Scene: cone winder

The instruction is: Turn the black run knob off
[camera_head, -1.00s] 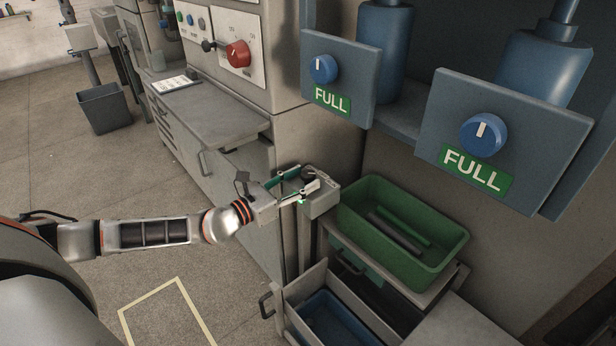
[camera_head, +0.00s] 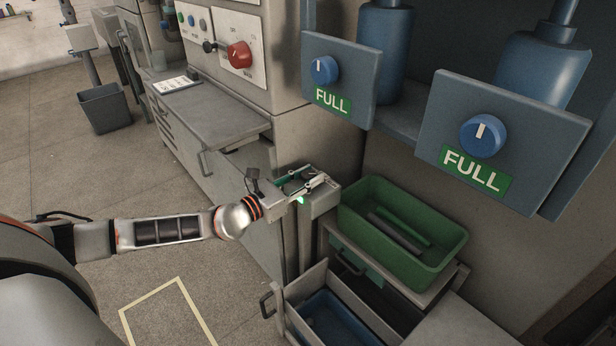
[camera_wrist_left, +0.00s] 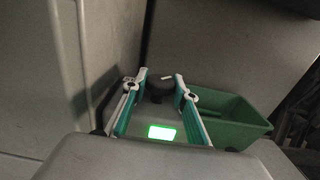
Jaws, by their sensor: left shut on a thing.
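The black run knob (camera_wrist_left: 160,90) sits on a small grey box (camera_head: 322,203) beside the green bin, and a white pointer mark shows on its top in the left wrist view. My left gripper (camera_wrist_left: 160,78) has one finger on each side of the knob and is shut on it. In the head view my left gripper (camera_head: 308,180) is at the top of the box and partly covers the knob. A green lamp (camera_wrist_left: 162,132) glows on the box in front of the knob. My right gripper is not in view.
A green bin (camera_head: 450,245) with bars inside stands right of the box, above an open drawer (camera_head: 290,300). Two blue FULL knobs (camera_head: 483,136) (camera_head: 325,70) are on panels above. A red knob (camera_head: 239,55) is on the back panel.

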